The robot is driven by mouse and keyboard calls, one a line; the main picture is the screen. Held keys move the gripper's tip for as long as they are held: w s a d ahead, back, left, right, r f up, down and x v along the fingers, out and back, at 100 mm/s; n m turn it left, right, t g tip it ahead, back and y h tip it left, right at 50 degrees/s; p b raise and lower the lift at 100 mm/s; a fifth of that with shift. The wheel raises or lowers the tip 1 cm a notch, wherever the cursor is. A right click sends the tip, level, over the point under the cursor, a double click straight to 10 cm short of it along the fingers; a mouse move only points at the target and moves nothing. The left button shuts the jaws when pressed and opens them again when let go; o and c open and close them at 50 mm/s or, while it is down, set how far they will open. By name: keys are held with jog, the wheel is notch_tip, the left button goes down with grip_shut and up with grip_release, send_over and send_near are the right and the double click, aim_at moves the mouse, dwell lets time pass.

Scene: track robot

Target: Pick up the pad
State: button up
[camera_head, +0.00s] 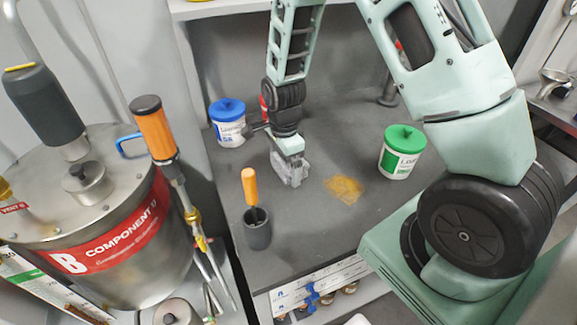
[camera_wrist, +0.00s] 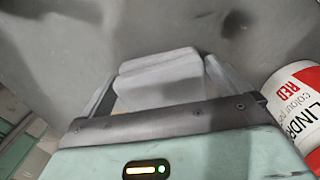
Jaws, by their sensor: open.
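A light grey pad (camera_wrist: 158,74) with rounded edges lies in the wrist view, between the two fingers of my gripper (camera_wrist: 162,84). The fingers are open, one on either side of it. Its near part is hidden behind the gripper body. I cannot tell whether either finger touches it. In the head view my gripper (camera_head: 290,168) points down low over the dark grey worktop (camera_head: 310,225). There the grey pad is hard to tell apart from the grey fingers.
A red-labelled can (camera_wrist: 296,105) stands close at the right in the wrist view. A blue-lidded tub (camera_head: 227,124), a green-lidded tub (camera_head: 402,152) and a dark cup (camera_head: 257,229) with an orange-handled tool (camera_head: 250,187) surround the gripper. A yellow stain (camera_head: 344,188) marks the worktop.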

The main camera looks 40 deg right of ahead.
jog(key=shift+f, duration=0.3)
jog(key=c, duration=1.3)
notch_tip(320, 180, up, 10)
jog(key=shift+r+b, duration=0.1)
jog(key=shift+b, duration=0.3)
jog(key=shift+c, duration=0.2)
